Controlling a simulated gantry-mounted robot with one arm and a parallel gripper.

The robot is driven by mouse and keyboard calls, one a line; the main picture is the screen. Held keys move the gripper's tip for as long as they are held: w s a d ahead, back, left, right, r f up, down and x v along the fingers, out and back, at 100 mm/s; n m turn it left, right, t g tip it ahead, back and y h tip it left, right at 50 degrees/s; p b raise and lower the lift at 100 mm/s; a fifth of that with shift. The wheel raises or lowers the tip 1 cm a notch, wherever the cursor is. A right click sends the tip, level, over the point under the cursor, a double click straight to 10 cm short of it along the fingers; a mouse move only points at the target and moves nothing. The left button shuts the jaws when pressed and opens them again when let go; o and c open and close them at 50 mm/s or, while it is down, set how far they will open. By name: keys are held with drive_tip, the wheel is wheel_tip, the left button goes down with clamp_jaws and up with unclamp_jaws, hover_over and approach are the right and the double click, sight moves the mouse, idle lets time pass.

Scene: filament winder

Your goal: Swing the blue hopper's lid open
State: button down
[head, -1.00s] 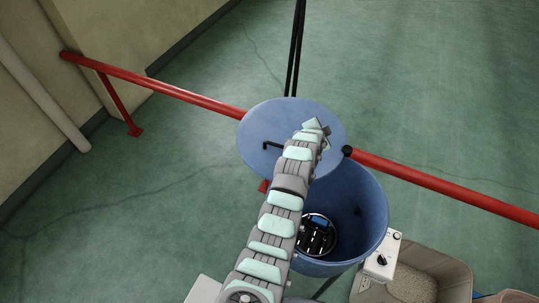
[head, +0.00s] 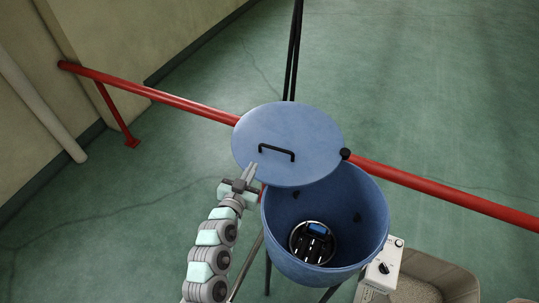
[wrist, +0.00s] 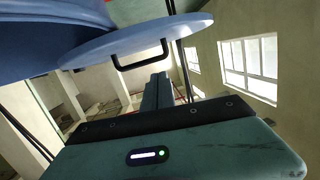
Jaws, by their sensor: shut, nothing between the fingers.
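The blue hopper (head: 285,255) stands in the lower middle of the head view with its mouth uncovered. Its round blue lid (head: 310,130) is swung out past the hopper's far-left rim and overlaps that rim only partly. A black bar handle (head: 277,152) sits on the lid's face. My gripper (head: 252,172) is at the lid's lower left edge, left of the handle, with its fingers together and empty. In the wrist view the closed fingers (wrist: 157,92) point up toward the lid (wrist: 130,42) and its handle (wrist: 138,62), apart from the handle.
A dark round fitting (head: 313,242) shows inside the hopper. A red rail (head: 170,95) crosses behind the lid. A white control box (head: 380,270) and a beige bin (head: 430,280) stand at the hopper's right. Open green floor lies to the left.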

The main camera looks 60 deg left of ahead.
drive_tip(key=f+v, duration=0.1)
drive_tip(key=v, duration=0.3)
drive_tip(key=p, duration=0.3)
approach(266, 147)
drive_tip(key=shift+h, duration=0.3)
drive_tip(key=x, duration=0.5)
drive_tip(key=shift+w+a+r, duration=0.15)
drive_tip(key=shift+w+a, duration=0.1)
drive_tip(key=shift+a, duration=0.15)
drive_tip(key=shift+w+a+f, duration=0.25)
drive_tip(key=shift+w+a, duration=0.05)
drive_tip(key=shift+w, duration=0.1)
